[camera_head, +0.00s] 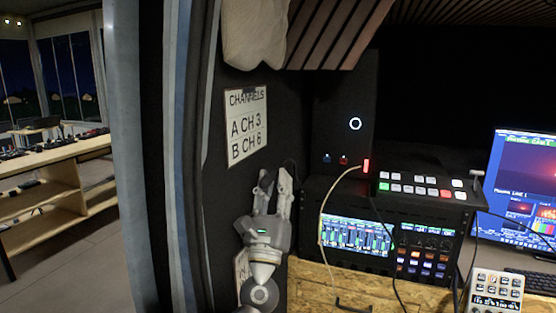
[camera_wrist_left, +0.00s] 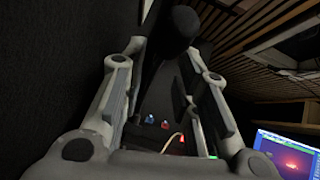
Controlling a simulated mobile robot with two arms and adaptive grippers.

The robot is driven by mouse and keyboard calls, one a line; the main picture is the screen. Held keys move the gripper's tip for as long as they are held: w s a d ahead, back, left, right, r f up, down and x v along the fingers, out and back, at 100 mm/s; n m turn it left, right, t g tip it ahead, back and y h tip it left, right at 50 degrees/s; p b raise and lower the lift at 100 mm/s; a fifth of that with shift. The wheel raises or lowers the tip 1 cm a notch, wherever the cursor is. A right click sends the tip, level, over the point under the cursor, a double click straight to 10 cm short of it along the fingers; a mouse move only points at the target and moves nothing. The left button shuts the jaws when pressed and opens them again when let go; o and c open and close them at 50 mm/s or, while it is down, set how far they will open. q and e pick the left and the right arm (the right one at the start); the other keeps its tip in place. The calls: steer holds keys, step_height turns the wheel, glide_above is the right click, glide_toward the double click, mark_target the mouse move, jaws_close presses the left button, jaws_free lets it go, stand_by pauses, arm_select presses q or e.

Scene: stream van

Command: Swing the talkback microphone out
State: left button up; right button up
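A dark rounded head (camera_wrist_left: 183,22), which looks like the talkback microphone's foam, shows near the top middle of the left wrist view, beyond my fingers. A dark shape below it may be its arm, but it blends into the black wall. In the head view I cannot make out the microphone clearly against the dark panel. My left gripper (camera_head: 275,179) points up in front of the black wall, below the channels sign. Its two fingers stand apart in the left wrist view (camera_wrist_left: 163,75), with no clear contact on anything. My right gripper is out of view.
A channels sign (camera_head: 247,124) hangs above my left gripper. To the right are a button switcher (camera_head: 428,189), a rack mixer screen (camera_head: 355,237), a pale cable (camera_head: 324,205), a wooden desk and a monitor (camera_head: 520,190). A doorway edge (camera_head: 135,150) stands at the left.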

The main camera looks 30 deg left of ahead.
mark_target(278, 168)
arm_select(q)
steer(key=p+x, duration=0.1)
steer(key=x, duration=0.3)
jaws_close()
stand_by(0.4)
